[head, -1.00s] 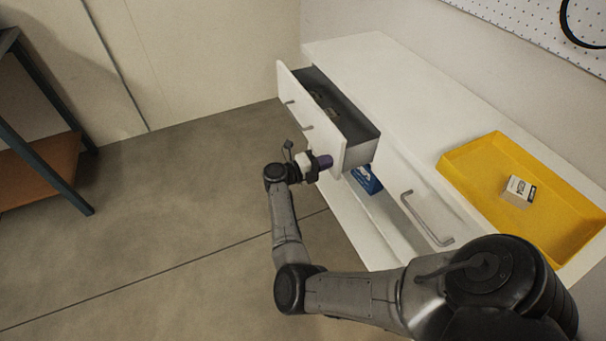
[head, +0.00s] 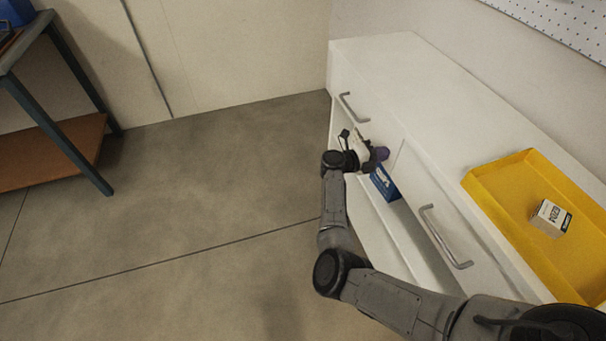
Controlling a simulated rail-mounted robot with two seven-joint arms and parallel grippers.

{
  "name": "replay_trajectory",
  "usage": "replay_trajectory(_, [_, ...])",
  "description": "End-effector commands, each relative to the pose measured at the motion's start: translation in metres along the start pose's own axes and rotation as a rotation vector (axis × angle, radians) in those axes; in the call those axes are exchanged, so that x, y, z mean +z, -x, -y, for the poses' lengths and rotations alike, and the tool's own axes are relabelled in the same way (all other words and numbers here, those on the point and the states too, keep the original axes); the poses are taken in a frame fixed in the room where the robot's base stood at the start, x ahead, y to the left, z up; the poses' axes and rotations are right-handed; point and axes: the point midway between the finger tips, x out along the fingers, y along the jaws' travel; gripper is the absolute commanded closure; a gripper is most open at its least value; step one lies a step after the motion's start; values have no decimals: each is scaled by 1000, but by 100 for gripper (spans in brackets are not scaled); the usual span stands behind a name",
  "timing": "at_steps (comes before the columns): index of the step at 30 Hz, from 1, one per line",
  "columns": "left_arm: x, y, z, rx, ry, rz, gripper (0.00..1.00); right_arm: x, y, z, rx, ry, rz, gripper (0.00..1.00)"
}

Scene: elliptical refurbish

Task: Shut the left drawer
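The left drawer (head: 366,99) of the white cabinet has a grey bar handle, and its front looks flush with the cabinet face. Its inside is hidden. My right gripper (head: 380,155) is at the lower right part of this drawer front, touching it or very close. The arm hides the fingertips, so I cannot tell whether they are open or shut. My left gripper is not in view.
The right drawer (head: 460,225) is shut, with its own bar handle. A blue box (head: 385,184) sits on the open shelf below. A yellow tray (head: 510,225) with a small white box (head: 551,218) is on top. A workbench (head: 50,100) stands at left; the floor between is clear.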

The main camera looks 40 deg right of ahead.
Motion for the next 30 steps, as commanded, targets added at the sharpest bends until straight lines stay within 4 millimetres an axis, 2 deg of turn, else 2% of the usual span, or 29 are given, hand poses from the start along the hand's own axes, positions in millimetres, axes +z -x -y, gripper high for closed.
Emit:
replay_trajectory(9, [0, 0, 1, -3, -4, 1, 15, -1, -4, -1, 0, -1, -3, 100])
replay_trajectory(14, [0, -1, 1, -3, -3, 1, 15, -1, 6, -2, 2, 0, -3, 100])
replay_trajectory(20, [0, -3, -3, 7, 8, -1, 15, -2, 39, -3, 5, 0, -3, 100])
replay_trajectory(30, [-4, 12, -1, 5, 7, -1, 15, -2, 105, 0, 4, 2, -3, 100])
